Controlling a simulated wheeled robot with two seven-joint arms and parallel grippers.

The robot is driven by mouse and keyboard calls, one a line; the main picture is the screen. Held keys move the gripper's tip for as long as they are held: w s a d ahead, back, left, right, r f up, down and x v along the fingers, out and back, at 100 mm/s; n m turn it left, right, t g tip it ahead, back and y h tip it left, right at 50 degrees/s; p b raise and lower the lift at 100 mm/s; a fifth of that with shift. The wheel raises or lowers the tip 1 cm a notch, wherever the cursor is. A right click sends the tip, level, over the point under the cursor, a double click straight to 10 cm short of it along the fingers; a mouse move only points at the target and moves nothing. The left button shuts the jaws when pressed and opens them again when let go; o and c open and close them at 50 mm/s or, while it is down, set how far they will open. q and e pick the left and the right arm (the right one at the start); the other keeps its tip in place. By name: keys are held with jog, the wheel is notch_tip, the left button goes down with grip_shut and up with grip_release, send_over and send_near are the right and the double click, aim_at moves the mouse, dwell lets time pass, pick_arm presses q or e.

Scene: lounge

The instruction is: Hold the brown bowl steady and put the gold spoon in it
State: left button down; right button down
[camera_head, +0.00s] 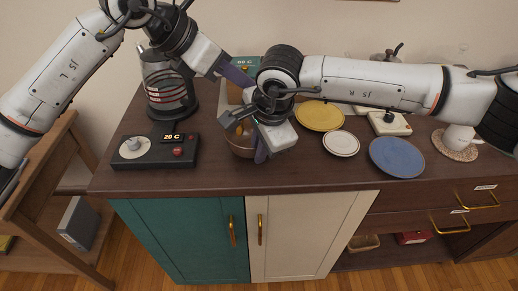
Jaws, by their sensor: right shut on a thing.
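The brown bowl (238,149) stands on the dark wooden top in the middle, mostly covered by my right gripper. My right gripper (262,153) reaches down at the bowl's right side. A purple finger lies outside the bowl wall, and the gripper appears shut on the bowl's rim. My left arm comes in from the upper left. The purple part of my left gripper (236,75) is behind the bowl, and its tips are hidden by my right wrist. I cannot make out the gold spoon; it may be hidden behind my arms.
A control box (155,151) with a dial and "20 C" display is left of the bowl. A kettle (165,84) stands behind it. A yellow plate (320,115), white saucer (341,143) and blue plate (397,157) lie to the right. The front edge is clear.

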jog(key=shift+s+d+f, duration=0.1)
jog(key=shift+s+f, duration=0.05)
jog(key=shift+f, duration=0.1)
pick_arm(q)
jog(key=c, duration=1.8)
grip_release()
jog(key=shift+c, duration=0.2)
jog(key=shift+o, duration=0.2)
jog(key=shift+s+d, duration=0.1)
jog(key=shift+d, duration=0.05)
jog(key=shift+s, duration=0.1)
jog(key=v, duration=1.2)
jog(key=shift+w+a, duration=0.25)
jog(key=shift+a, duration=0.05)
pick_arm(e)
jog(key=c, duration=1.8)
grip_release()
jog(key=shift+r, duration=0.1)
pick_arm(q)
jog(key=shift+w, duration=0.1)
